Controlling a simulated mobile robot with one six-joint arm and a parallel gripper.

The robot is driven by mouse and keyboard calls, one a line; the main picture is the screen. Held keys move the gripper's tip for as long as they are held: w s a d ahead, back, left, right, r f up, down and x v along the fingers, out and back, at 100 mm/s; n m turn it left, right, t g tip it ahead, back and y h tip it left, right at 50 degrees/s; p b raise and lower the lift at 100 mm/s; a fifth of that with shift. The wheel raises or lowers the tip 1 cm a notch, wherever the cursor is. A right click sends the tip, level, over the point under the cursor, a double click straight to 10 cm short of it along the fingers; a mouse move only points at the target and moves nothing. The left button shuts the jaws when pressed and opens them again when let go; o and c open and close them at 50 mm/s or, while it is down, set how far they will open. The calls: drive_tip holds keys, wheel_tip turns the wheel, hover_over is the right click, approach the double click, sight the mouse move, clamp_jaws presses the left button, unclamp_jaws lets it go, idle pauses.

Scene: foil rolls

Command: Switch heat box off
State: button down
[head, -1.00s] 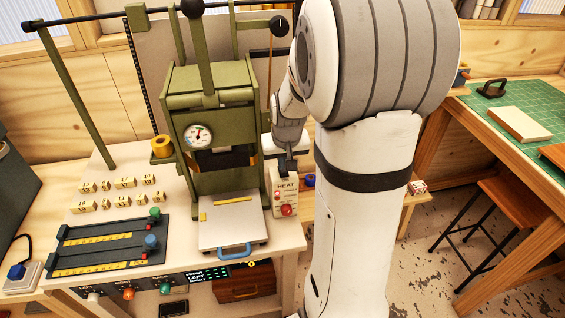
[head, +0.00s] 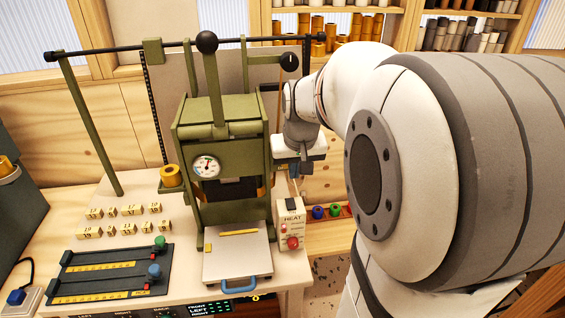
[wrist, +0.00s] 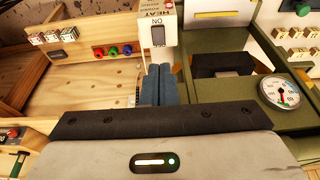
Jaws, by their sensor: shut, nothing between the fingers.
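The heat box (head: 284,225) is a small cream box at the right of the press, marked HEAT, with a black rocker switch (head: 291,204) and a red knob or lamp (head: 293,242). In the wrist view the heat box (wrist: 145,31) is at top centre, and its dark switch (wrist: 157,44) sits beside the letters ON. My gripper (head: 296,181) points down, just above and behind the box in the head view. In the wrist view its blue-grey fingers (wrist: 158,72) are together and empty, close to the switch end. Contact with the box cannot be told.
The green press (head: 220,150) with its gauge (head: 206,167) stands left of the heat box. A plate with a blue handle (head: 238,282) is in front of the press.

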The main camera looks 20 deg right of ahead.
drive_tip(key=p, duration=0.4)
approach(289, 200)
drive_tip(key=shift+t, duration=0.3)
drive_tip(key=x, duration=0.5)
drive_tip(key=shift+s+d+f, duration=0.1)
drive_tip(key=shift+s+f, duration=0.05)
drive_tip(key=shift+f, duration=0.75)
